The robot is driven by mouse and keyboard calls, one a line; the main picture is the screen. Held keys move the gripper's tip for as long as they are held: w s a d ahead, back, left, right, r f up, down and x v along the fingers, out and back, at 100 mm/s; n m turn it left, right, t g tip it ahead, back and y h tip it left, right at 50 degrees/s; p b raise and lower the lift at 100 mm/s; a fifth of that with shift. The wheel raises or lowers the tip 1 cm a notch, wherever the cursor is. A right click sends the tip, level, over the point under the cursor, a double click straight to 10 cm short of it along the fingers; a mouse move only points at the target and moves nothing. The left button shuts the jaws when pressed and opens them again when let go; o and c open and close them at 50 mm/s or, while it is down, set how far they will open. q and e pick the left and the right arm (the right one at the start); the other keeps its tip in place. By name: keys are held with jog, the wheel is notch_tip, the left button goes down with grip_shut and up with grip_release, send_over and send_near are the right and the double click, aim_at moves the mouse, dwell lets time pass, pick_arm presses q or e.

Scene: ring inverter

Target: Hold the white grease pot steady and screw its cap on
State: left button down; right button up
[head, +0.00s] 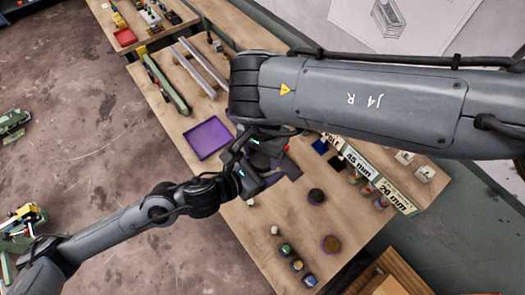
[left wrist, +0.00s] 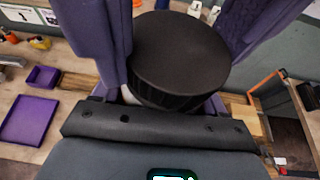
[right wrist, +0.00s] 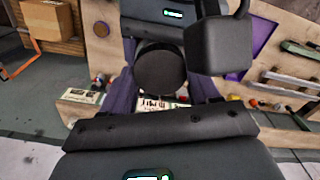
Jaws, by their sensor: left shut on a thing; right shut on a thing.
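A dark round cap (left wrist: 180,55) fills the middle of the left wrist view and also shows in the right wrist view (right wrist: 160,70). Only a small pale sliver of the white grease pot (left wrist: 128,96) shows below the cap's edge; the rest is hidden. My left gripper (head: 272,173) is shut on the pot, under the cap. My right gripper (head: 264,148) is shut on the cap, close against the left one. Purple fingers stand on both sides of the cap. The cap sits over the pot; whether its thread is engaged cannot be seen.
A purple tray (head: 207,137) lies left of the grippers. Two dark round pieces (head: 316,196) (head: 331,243) and several small jars (head: 285,250) stand on the near bench. Size-marked boards (head: 365,165) lie at the right. A green rail (head: 166,85) lies behind.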

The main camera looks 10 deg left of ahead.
jog(key=m, duration=0.4)
jog(key=shift+m, duration=0.4)
jog(key=m, duration=0.5)
jog(key=o, duration=1.2)
jog(key=shift+c, duration=0.2)
jog(key=shift+r, duration=2.25)
